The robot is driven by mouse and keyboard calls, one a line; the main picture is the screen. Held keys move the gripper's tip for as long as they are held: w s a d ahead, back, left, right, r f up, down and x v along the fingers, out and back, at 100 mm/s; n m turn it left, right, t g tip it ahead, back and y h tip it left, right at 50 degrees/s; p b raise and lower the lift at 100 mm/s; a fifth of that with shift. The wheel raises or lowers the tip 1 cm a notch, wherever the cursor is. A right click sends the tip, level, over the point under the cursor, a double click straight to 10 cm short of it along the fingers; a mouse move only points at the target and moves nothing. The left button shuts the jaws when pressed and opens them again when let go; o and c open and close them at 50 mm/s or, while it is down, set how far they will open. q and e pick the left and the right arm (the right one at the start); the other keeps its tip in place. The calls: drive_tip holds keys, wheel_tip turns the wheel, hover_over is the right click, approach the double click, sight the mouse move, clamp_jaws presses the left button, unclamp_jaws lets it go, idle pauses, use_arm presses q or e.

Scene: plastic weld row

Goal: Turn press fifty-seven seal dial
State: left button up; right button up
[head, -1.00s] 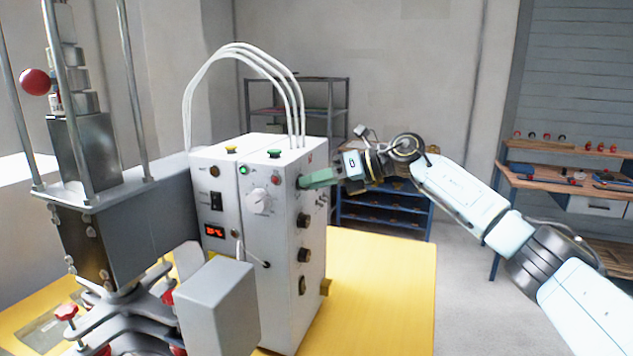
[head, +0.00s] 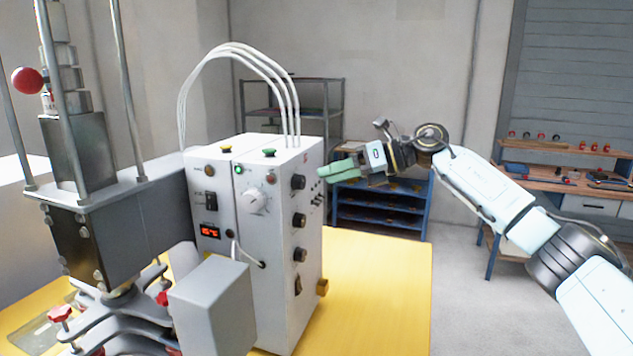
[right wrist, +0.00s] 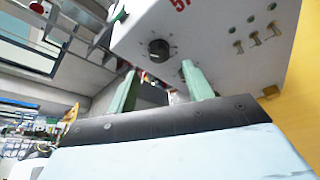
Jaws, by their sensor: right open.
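The press control box (head: 285,300) is a white cabinet with a white dial (head: 254,200) on its front and several black knobs on its right side. The top black knob (head: 298,182) is uncovered and also shows in the right wrist view (right wrist: 160,50), near part of a red number starting with 5. No label reading seal is legible. My right gripper (head: 322,172) has green fingers and points at this side face. It is open and empty, apart from the top knob. In the right wrist view the knob lies beyond and between the fingertips (right wrist: 160,76). My left gripper is not in view.
White cables (head: 240,52) arch from the box top. The press frame (head: 130,225) fills the left. The yellow table (head: 385,290) is clear right of the box.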

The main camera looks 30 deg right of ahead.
drive_tip(key=v, duration=0.8)
drive_tip(key=shift+s+f, duration=0.1)
